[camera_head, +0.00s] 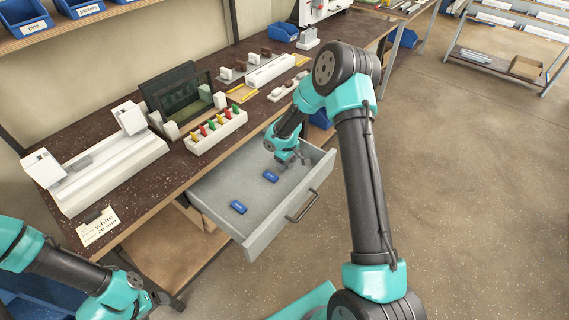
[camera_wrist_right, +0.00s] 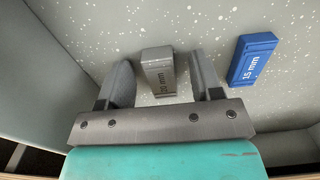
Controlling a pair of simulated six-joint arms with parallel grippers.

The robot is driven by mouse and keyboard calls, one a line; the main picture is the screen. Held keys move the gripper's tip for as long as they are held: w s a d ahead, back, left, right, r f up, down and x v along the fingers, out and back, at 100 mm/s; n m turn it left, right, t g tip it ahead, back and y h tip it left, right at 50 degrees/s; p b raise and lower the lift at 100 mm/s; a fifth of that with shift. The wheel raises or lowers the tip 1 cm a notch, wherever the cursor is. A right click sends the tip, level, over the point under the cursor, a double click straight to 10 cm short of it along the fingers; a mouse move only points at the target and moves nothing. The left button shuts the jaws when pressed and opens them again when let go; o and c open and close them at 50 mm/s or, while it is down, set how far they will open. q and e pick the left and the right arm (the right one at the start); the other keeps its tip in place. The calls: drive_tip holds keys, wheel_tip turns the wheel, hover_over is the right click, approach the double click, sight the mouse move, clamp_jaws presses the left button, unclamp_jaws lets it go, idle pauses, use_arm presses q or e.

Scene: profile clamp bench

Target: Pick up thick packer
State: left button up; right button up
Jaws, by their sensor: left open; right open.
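My right gripper (camera_head: 287,165) reaches down into the open drawer (camera_head: 222,192), and its two grey fingers (camera_wrist_right: 160,62) also show in the right wrist view. They are open, one on each side of a grey packer (camera_wrist_right: 159,76) marked 20 mm, with a gap on both sides. A blue packer (camera_wrist_right: 252,60) marked 15 mm lies to the right, outside the fingers. In the head view two blue packers (camera_head: 271,176) (camera_head: 238,207) lie on the drawer floor; the grey one is not clearly visible under my gripper. My left gripper (camera_head: 157,298) is open and empty, low at the left.
The drawer's front wall and handle (camera_head: 302,206) stand close to my right gripper. On the bench are a white clamp fixture (camera_head: 95,170), a rack of coloured pieces (camera_head: 215,132) and a card (camera_head: 98,226) reading white 20 mm. The drawer's front-left floor is free.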

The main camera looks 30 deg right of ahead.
drive_tip(key=c, duration=1)
drive_tip(key=shift+r, duration=0.1)
wheel_tip(320, 180, up, 10)
idle(0.4)
idle(0.5)
drive_tip(key=s+a+r+m, duration=0.2)
drive_tip(key=a+m, duration=0.3)
drive_tip(key=a, duration=0.3)
drive_tip(key=s+a+r+m, duration=0.2)
drive_tip(key=a+m, duration=0.3)
drive_tip(key=a, duration=0.4)
drive_tip(key=shift+a+r, duration=0.2)
drive_tip(key=shift+r, duration=0.25)
drive_tip(key=shift+s, duration=0.1)
